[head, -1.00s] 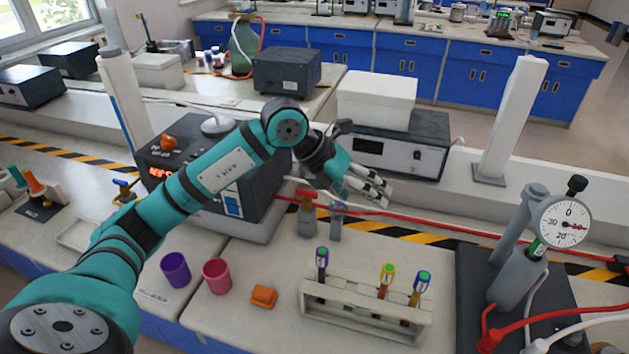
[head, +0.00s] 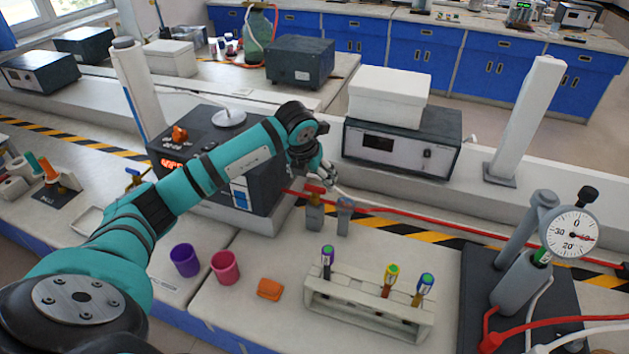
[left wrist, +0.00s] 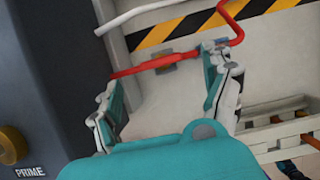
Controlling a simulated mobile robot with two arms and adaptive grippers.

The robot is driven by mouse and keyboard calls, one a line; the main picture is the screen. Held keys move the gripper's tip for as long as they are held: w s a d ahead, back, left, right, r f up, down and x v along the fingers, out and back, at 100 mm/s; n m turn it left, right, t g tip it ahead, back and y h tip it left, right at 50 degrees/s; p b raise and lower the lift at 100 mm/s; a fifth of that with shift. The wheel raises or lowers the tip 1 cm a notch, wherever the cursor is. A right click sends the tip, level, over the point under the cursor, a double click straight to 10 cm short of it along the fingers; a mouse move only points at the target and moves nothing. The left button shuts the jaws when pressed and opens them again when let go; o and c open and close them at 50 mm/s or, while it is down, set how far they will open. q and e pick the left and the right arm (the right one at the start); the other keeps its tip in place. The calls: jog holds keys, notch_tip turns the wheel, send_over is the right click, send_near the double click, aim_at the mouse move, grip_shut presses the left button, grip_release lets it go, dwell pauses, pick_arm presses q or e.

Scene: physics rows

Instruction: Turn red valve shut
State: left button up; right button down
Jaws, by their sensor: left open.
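In the head view the red-handled valve (head: 314,208) has a brownish body and stands on the bench right of the dark instrument. A blue-handled valve (head: 344,218) stands just to its right. My left gripper (head: 327,179) is open, with its fingers just above and behind the red valve's top, partly covering it. In the left wrist view the open fingers (left wrist: 161,76) spread to either side of a red strip crossing between them, with a small grey-brown block at it. I cannot tell whether the strip is handle or hose, or whether the fingers touch it. My right gripper is not in view.
The dark instrument (head: 205,135) stands close left of the gripper. A red hose (head: 430,220) runs behind the valves. A tube rack (head: 370,310), an orange block (head: 270,289) and purple and pink cups stand in front. A gauge (head: 573,235) is at right.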

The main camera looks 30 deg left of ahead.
aim_at(315, 186)
pick_arm(q)
jog(key=x, duration=0.4)
jog(key=shift+w+p, duration=0.1)
jog(key=shift+p, duration=0.2)
jog(key=shift+w+f, duration=0.15)
jog(key=shift+f, duration=0.3)
jog(key=c, duration=1.2)
